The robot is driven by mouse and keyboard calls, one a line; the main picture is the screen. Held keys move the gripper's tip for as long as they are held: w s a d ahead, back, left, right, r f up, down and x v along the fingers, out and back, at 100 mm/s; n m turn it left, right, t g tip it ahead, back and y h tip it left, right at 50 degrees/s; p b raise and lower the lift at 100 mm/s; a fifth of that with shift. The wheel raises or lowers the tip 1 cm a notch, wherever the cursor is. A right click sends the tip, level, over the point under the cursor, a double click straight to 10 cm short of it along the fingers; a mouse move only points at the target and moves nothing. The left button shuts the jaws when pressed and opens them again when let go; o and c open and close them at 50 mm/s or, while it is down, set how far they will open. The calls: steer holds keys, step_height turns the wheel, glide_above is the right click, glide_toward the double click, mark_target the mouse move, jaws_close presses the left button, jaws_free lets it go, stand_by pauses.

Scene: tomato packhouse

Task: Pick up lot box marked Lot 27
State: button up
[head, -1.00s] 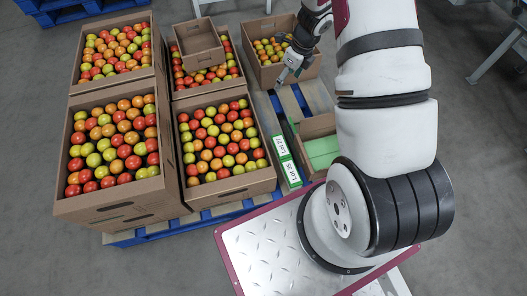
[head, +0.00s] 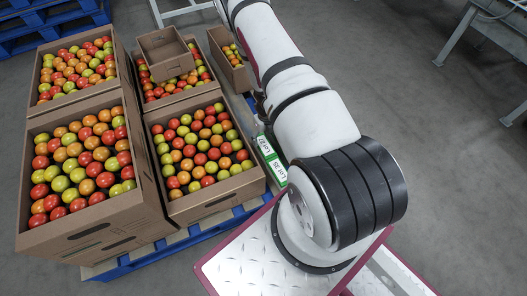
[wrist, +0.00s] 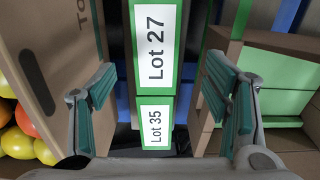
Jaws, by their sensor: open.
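The lot box marked Lot 27 (wrist: 156,45) is green with a white label and shows in the upper middle of the wrist view. In the head view it (head: 265,146) is a narrow strip beside the arm. The box marked Lot 35 (wrist: 156,125) is directly below it in the wrist view, its label smaller. My gripper (wrist: 160,80) is open and empty, its green-padded fingers on either side of the labels and apart from them. In the head view my gripper is hidden behind my arm.
A cardboard tomato carton (wrist: 60,40) stands close on the left of the lot boxes. An open carton (wrist: 265,40) with green contents is close on the right. Several tomato cartons (head: 215,202) fill the blue pallet (head: 190,240). A small empty carton (head: 165,68) sits on one.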

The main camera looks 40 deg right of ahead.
mark_target(264, 146)
steer(key=shift+w+a+f+b, duration=0.15)
steer(key=shift+f+b, duration=0.6)
steer(key=shift+f, duration=0.95)
steer(key=shift+w+f+b, duration=0.15)
steer(key=shift+f+b, duration=0.55)
steer(key=shift+f, duration=0.95)
steer(key=shift+c, duration=0.2)
steer(key=c, duration=1.4)
